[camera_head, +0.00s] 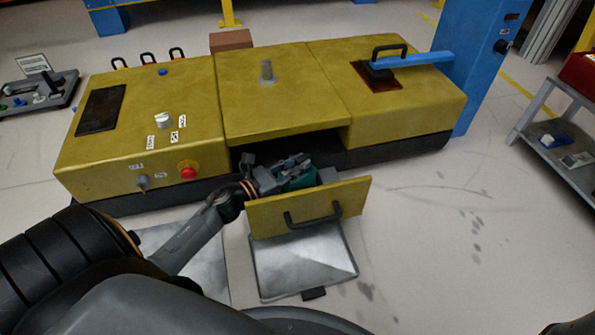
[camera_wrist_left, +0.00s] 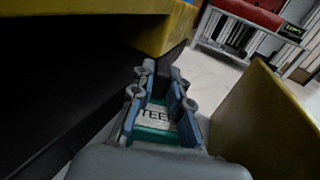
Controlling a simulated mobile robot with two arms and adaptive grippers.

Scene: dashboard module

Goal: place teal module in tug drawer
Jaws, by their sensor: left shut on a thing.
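The teal module (camera_wrist_left: 155,137) is a teal block with a pale label reading partly "TEE". My left gripper (camera_wrist_left: 163,100) is shut on it, one finger on each side. In the head view the left gripper (camera_head: 283,172) is in the open drawer's space, with a bit of the teal module (camera_head: 302,179) showing beside the fingers. The drawer (camera_head: 345,197) is pulled out from the yellow dashboard (camera_head: 265,90), its yellow front with a black handle facing me. The drawer front also shows at the right in the left wrist view (camera_wrist_left: 262,120). The drawer floor is mostly hidden. My right gripper is not in view.
A red button (camera_head: 188,172) and a knob are on the dashboard's left front. A blue lever (camera_head: 415,60) sits on its right top, by a blue post (camera_head: 490,50). A grey plate (camera_head: 300,262) lies below the drawer. A grey shelf (camera_head: 560,140) stands at the right.

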